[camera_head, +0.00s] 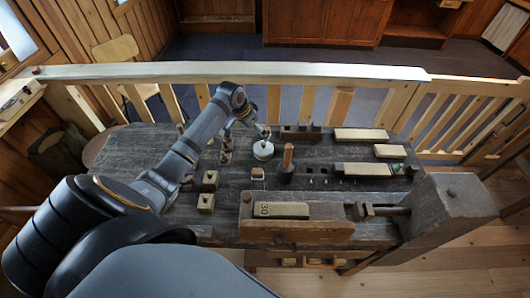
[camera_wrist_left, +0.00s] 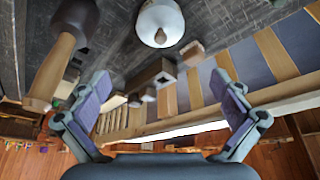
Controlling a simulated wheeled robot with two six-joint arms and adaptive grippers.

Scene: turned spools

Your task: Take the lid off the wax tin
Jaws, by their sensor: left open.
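The wax tin (camera_head: 263,151) is a small round white tin on the dark workbench, left of a wooden-handled tool. Its pale lid (camera_wrist_left: 160,20) has a small knob in the middle and shows at the top of the left wrist view. The lid looks seated on the tin. My right gripper is in neither view.
The wooden-handled tool (camera_head: 287,160) stands close to the right of the tin; its handle (camera_wrist_left: 50,75) also shows in the left wrist view. Small wooden blocks (camera_head: 207,201) lie nearer. A wooden plane (camera_head: 301,132) sits behind. A pale rail (camera_head: 230,72) runs behind the bench.

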